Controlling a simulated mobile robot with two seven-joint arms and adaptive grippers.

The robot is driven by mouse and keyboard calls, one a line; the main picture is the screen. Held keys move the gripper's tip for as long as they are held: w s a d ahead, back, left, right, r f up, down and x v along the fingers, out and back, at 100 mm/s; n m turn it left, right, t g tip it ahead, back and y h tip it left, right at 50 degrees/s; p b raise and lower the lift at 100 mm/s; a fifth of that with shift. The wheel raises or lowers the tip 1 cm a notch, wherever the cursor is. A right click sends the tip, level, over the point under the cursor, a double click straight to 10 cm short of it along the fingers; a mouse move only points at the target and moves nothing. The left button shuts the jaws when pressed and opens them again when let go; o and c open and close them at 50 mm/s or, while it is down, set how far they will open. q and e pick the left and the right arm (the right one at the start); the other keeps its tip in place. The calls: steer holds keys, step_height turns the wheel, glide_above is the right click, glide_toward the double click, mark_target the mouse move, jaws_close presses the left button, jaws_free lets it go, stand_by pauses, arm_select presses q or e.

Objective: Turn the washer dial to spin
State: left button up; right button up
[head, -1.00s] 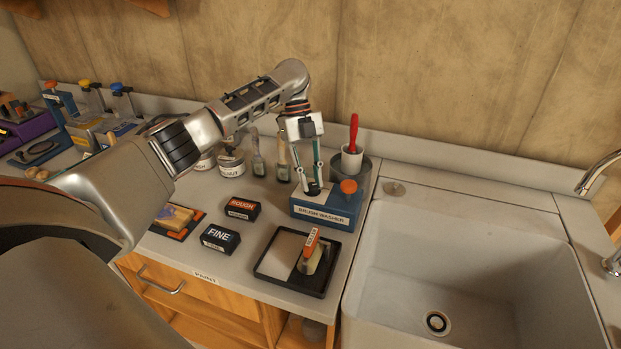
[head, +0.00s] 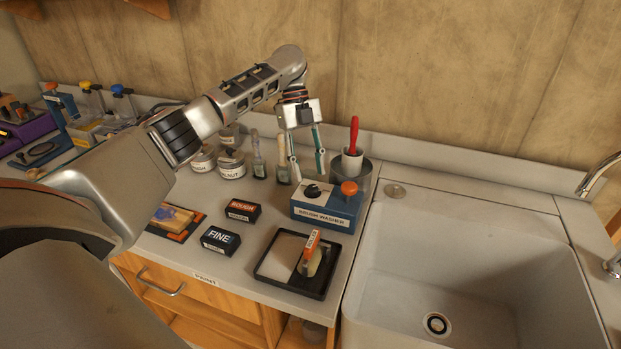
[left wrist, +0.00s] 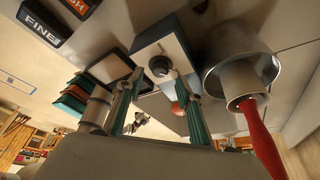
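The brush washer (head: 325,207) is a blue box with a white front label, on the counter left of the sink. Its dark round dial (head: 313,190) sits on top at the left, and an orange knob (head: 349,188) stands to its right. The dial also shows in the left wrist view (left wrist: 159,66), between the fingertips and beyond them. My left gripper (head: 307,168) points down just above the dial, fingers apart with nothing between them. It appears clear of the dial. The dial's setting is too small to read. My right gripper is not in view.
A cup with a red-handled brush (head: 353,135) stands in a grey pot (head: 366,172) close behind the washer. Jars (head: 231,165) and upright brushes stand to the left. A black tray (head: 294,284) lies in front. The sink (head: 450,250) is at the right.

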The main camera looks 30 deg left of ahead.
arm_select(q)
steer(key=v, duration=0.8)
steer(key=shift+r, duration=0.15)
